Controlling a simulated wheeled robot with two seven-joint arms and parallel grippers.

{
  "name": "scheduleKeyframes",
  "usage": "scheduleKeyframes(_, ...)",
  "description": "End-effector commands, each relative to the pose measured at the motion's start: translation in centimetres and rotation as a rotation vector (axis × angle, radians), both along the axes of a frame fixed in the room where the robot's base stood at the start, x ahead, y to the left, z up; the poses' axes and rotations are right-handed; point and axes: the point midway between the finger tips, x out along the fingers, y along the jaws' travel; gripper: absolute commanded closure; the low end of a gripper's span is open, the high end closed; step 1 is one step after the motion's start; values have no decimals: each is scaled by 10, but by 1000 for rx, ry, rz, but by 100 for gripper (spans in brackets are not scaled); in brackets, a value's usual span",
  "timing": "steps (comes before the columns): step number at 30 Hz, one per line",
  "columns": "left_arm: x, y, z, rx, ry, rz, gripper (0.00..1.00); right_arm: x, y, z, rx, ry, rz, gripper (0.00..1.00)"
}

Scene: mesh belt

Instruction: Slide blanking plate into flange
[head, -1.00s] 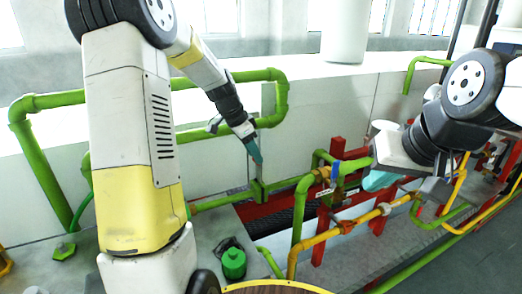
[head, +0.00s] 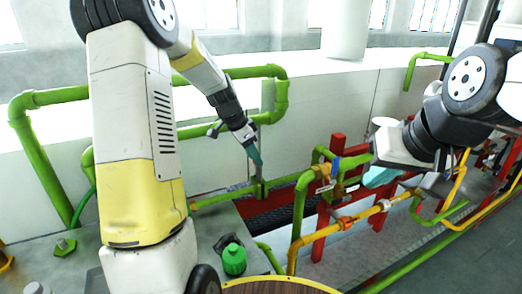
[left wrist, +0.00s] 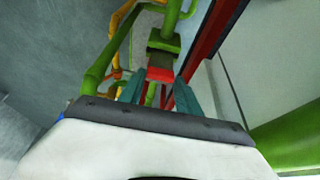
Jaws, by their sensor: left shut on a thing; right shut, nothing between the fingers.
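My left gripper (head: 254,155) points down and to the right, just above a green flange (head: 258,187) on the low green pipe. In the left wrist view its teal fingers (left wrist: 158,92) are shut on a small red piece, which seems to be the blanking plate (left wrist: 160,75). The dark green flange (left wrist: 163,44) shows just beyond the red piece. I cannot tell whether the two touch. In the head view the plate is too small or hidden to make out. My right gripper (head: 382,177) is shut and empty at the right, above the pipes.
A tall green pipe loop (head: 281,100) stands behind my left gripper. Yellow pipes (head: 345,224) and red posts (head: 335,190) crowd the area to the right. A green bottle-like object (head: 234,258) stands on the grey surface at the front. A pale wall lies behind.

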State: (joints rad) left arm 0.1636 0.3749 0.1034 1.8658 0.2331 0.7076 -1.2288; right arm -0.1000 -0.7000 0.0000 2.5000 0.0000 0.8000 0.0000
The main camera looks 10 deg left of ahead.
Motion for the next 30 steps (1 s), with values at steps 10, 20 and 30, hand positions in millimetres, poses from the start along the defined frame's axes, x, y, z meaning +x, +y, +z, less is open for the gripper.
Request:
scheduleKeyframes(10,0,0,-9,0,0,0,100,0,0,0,0,0,0,100)
scheduleKeyframes(20,0,0,-17,-1,-1,0,100,0,0,0,0,0,0,100)
scheduleKeyframes(30,0,0,-25,0,0,0,100,0,0,0,0,0,0,100)
